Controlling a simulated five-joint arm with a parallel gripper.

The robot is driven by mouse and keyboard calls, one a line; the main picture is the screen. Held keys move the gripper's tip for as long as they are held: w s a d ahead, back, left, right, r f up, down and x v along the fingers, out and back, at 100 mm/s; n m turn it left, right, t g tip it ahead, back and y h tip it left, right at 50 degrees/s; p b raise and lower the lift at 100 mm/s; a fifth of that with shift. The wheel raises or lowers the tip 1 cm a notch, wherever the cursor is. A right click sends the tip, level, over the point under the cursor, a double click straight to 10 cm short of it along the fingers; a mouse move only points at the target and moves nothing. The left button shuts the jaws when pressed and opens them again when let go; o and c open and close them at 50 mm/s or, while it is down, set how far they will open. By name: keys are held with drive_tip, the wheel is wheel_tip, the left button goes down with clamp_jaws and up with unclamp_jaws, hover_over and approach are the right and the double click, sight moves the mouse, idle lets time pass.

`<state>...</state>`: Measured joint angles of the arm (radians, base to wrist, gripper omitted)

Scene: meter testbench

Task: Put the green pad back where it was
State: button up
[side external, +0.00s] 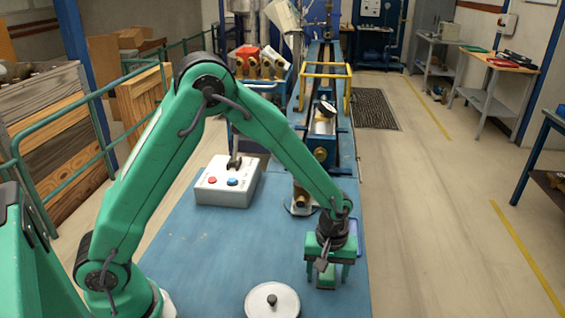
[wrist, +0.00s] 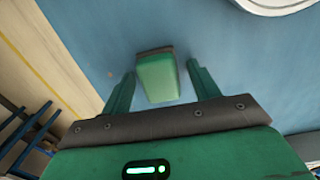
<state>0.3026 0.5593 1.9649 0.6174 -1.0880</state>
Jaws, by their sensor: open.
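The green pad (wrist: 157,80) is a small block with a dark edge at its far end. In the wrist view it lies between the two fingers of my gripper (wrist: 161,71), with a gap on each side. In the side view the pad (side external: 327,280) shows low between the fingers of my gripper (side external: 327,268), near the right edge of the blue bench top (side external: 215,255). My gripper is open and points down. I cannot tell whether the pad rests fully on the bench, as the gripper hides part of it.
A white round lid-like disc with a dark knob (side external: 272,301) lies left of my gripper. A white control box (side external: 228,182) with red and blue buttons stands farther back. A blue test rig (side external: 322,125) runs along the far bench. The bench middle is clear.

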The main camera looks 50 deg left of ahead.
sight(327, 271)
drive_tip(key=shift+r, duration=0.1)
wheel_tip(327, 271, up, 12)
idle(0.7)
drive_tip(key=shift+r, duration=0.15)
idle(0.4)
drive_tip(key=s+a+r+m+t, duration=0.2)
drive_tip(key=s+a+r+m, duration=0.2)
drive_tip(key=s, duration=0.5)
drive_tip(key=s+a+r+m+t, duration=0.3)
drive_tip(key=s+a+r+m, duration=0.2)
drive_tip(key=s+a+r, duration=0.3)
drive_tip(key=shift+s+a+r+t, duration=0.15)
drive_tip(key=shift+s+a+t, duration=0.2)
drive_tip(key=shift+s, duration=0.25)
